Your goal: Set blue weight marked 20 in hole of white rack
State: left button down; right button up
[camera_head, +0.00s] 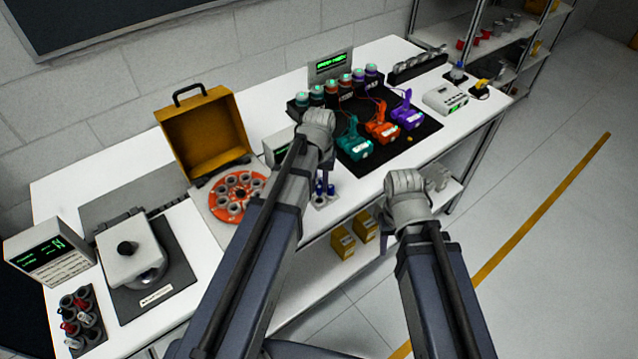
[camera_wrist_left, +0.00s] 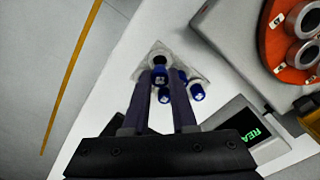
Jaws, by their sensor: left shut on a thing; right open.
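The white rack (camera_wrist_left: 190,68) lies near the front edge of the white table, with a dark open hole at its upper left in the left wrist view. It shows small in the head view (camera_head: 319,203). My left gripper (camera_wrist_left: 160,78) points down over the rack, shut on a blue weight (camera_wrist_left: 164,95) with a pale label, too small to read. Whether this weight is touching the rack cannot be told. Other blue weights (camera_wrist_left: 196,92) stand beside the fingers at the rack. My right gripper (camera_head: 408,195) is open, off the table's front edge; its fingers are mostly hidden.
An orange round carousel (camera_head: 238,192) with grey rings is left of the rack, before an open yellow case (camera_head: 205,135). A small display box (camera_head: 279,148) stands behind the rack. A black mat (camera_head: 385,150) with colored servo arms is to the right.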

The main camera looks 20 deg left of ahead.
pick_arm(q)
jog(key=shift+f+b, duration=0.55)
jog(key=shift+f, duration=0.3)
jog(key=shift+f, duration=0.2)
jog(key=shift+f+b, duration=0.45)
jog(key=shift+b, duration=0.2)
jog(key=shift+f+b, duration=0.4)
jog(key=c, duration=0.6)
grip_release()
jog(key=shift+c, duration=0.2)
